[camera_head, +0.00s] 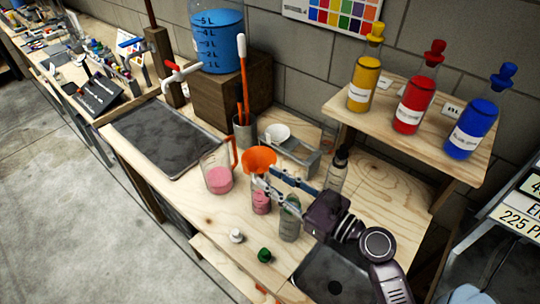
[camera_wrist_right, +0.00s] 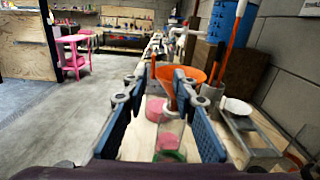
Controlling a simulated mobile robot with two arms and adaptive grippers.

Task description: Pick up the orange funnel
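The orange funnel (camera_head: 260,158) stands upright in the neck of a clear bottle with pink liquid (camera_head: 261,203) on the wooden bench. It also shows in the right wrist view (camera_wrist_right: 182,74), straight ahead with its cone near my fingertips. My right gripper (camera_head: 265,177) reaches in from the right at the height of the funnel's lower part. Its blue-padded fingers (camera_wrist_right: 166,84) are apart, with the funnel's narrow part showing in the gap. I cannot tell whether either finger touches it. My left gripper is not in view.
A beaker of pink liquid (camera_head: 218,172) stands left of the funnel, a grey bottle (camera_head: 290,220) in front. A dark-topped bottle (camera_head: 336,172) and a metal holder with a white bowl (camera_head: 277,134) are close behind. Two small caps, white (camera_head: 236,236) and green (camera_head: 264,255), lie at the front.

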